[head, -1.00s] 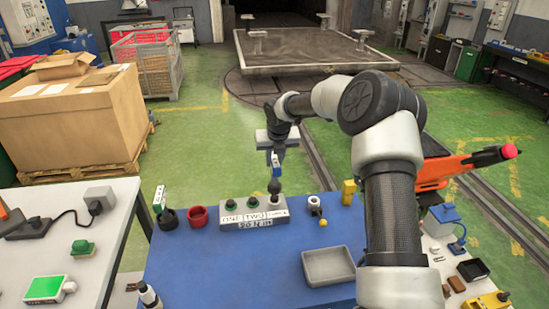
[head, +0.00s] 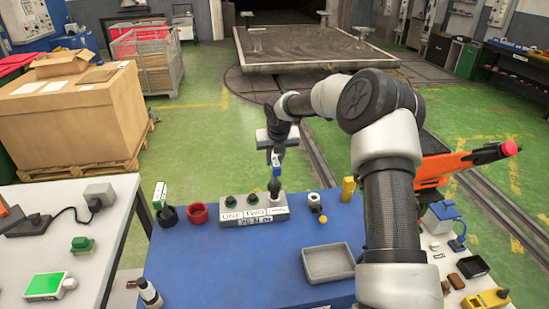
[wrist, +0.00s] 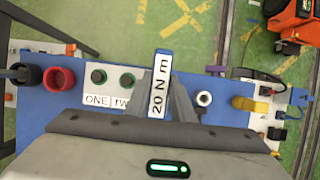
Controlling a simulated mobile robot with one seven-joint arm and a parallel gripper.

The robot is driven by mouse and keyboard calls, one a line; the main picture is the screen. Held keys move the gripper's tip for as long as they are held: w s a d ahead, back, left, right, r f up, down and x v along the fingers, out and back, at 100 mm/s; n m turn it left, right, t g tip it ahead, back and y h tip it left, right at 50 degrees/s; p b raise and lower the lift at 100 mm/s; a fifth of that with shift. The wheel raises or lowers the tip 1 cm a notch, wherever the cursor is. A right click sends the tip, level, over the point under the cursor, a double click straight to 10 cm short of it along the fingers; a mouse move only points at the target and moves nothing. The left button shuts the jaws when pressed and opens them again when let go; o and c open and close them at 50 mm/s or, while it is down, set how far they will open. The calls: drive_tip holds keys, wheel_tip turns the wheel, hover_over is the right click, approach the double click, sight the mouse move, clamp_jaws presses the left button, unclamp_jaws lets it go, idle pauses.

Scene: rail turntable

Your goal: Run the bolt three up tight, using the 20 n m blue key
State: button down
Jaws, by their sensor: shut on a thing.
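My gripper (head: 277,150) is shut on the blue key (head: 276,160), held upright over the right end of the grey bolt block (head: 255,221). In the wrist view the key (wrist: 163,57) shows its blue top and a white "20 N m" label between the fingers. Its dark lower end is at bolt three (head: 275,197), at the block's right end; I cannot tell how fully it is seated. Bolts one (wrist: 98,76) and two (wrist: 127,80) have dark green tops. Bolt three is hidden in the wrist view by the key and fingers.
On the blue table (head: 230,265) a black cup (head: 167,216) and a red cup (head: 198,213) stand left of the block. A white holder (head: 314,201), a yellow piece (head: 348,189) and a grey tray (head: 328,263) are to the right. The table's front middle is clear.

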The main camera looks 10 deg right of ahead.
drive_tip(key=shift+f+b, duration=0.3)
drive_tip(key=shift+f, duration=1.25)
idle(0.9)
drive_tip(key=shift+f, duration=0.1)
drive_tip(key=shift+m+h+b, duration=0.3)
drive_tip(key=shift+m+b, duration=0.3)
drive_tip(key=shift+m+h+b, duration=0.5)
drive_tip(key=shift+m+b, duration=0.15)
drive_tip(key=shift+m, duration=0.55)
drive_tip(key=shift+m+h, duration=0.3)
drive_tip(key=shift+m, duration=0.5)
